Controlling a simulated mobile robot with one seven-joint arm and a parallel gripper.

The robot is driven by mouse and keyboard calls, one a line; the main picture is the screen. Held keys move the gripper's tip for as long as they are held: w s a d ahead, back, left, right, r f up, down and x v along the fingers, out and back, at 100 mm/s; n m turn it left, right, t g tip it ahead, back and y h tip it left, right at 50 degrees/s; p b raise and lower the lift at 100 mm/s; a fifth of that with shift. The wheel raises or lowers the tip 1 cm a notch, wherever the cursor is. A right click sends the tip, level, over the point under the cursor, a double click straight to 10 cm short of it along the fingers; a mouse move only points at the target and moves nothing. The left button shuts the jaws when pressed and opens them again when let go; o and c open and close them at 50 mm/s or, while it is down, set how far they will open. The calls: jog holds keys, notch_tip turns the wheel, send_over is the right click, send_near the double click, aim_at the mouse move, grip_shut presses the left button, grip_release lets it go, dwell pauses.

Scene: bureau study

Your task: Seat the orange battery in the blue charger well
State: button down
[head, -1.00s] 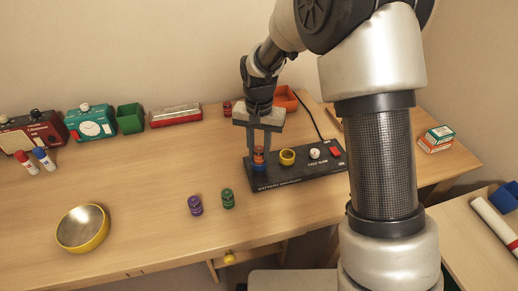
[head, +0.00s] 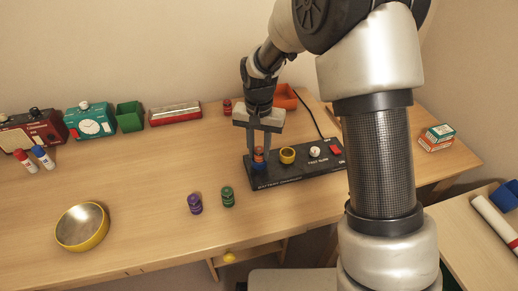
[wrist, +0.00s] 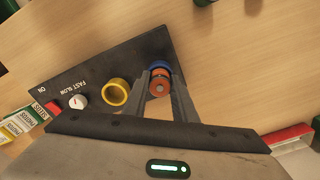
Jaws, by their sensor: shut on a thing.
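The orange battery (head: 258,153) stands upright at the left end of the black battery charger (head: 270,180). My gripper (head: 260,152) points down and is shut on it. The blue charger well (head: 258,166) shows as a blue ring right below the battery. In the wrist view the orange battery (wrist: 159,85) sits between the fingertips of my gripper (wrist: 160,88), and the blue well (wrist: 159,66) shows as a ring at its far side. The battery's lower end is hidden, so I cannot tell how deep it sits.
A yellow well (head: 287,155), a white knob (head: 315,152) and a red switch (head: 336,150) lie along the charger to the right. A purple battery (head: 194,204) and a green battery (head: 227,197) stand in front. A yellow-rimmed bowl (head: 105,228) is at left.

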aim_at(259, 150)
jog(key=shift+f, duration=0.15)
jog(key=c, duration=1.7)
grip_release()
notch_tip(259, 150, up, 11)
jog(key=p, duration=0.8)
